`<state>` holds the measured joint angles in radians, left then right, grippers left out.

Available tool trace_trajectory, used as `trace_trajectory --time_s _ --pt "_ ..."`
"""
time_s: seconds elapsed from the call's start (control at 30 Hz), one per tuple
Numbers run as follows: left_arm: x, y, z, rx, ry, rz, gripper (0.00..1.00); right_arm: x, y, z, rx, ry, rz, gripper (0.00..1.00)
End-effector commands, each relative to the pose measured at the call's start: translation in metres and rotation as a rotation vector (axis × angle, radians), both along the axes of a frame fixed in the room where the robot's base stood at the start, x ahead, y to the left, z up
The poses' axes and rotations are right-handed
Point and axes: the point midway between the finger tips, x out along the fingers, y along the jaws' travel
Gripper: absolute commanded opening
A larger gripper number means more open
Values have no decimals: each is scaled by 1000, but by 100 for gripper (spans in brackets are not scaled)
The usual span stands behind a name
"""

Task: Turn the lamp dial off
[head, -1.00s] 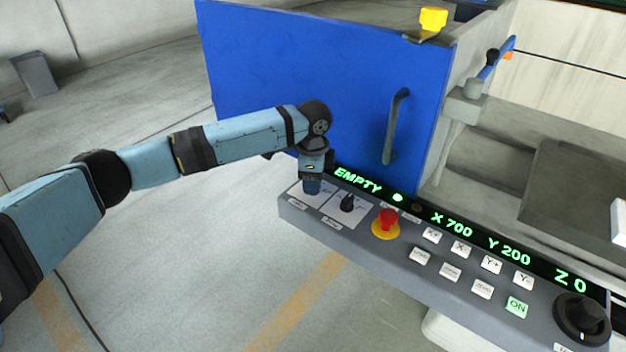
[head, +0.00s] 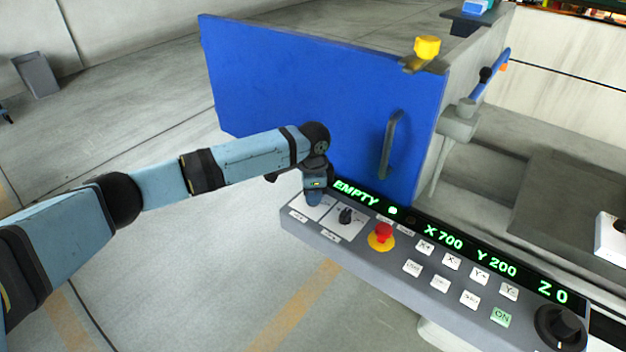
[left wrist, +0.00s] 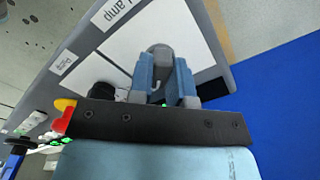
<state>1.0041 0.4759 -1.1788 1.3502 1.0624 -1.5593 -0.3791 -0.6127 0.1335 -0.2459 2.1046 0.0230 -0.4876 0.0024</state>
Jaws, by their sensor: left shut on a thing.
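The lamp dial (left wrist: 160,49) is a grey knob on a white plate, beside the printed "Lamp" label (left wrist: 116,11) in the left wrist view. My left gripper (left wrist: 161,75) has its two blue fingers on either side of the dial, shut on it. In the head view my left gripper (head: 314,197) points down at the far left end of the control panel (head: 345,253) and hides the dial. A pale mark shows on the dial between the fingers, but its setting is hard to read. My right gripper is not in view.
A second black dial (head: 346,216) sits just right of the gripper. Farther right are a red emergency button (head: 383,233), several white keys and a large black knob (head: 561,327). A blue door (head: 320,95) with a handle (head: 391,145) stands close behind. Open floor lies in front.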

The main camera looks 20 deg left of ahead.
Motion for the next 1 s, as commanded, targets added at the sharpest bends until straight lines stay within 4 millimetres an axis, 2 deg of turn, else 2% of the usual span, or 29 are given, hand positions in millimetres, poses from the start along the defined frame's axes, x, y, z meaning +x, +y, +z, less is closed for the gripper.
trace_trajectory --time_s 0.03,0.17,0.6,1.0 --pt "-2 -1 10 -1 6 41 0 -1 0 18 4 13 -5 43" --pt "-2 -1 10 -1 7 166 0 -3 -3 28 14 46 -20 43" --pt "-1 -1 6 0 5 562 0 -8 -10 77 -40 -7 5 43" --pt "-1 -1 2 0 2 777 0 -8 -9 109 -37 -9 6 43"
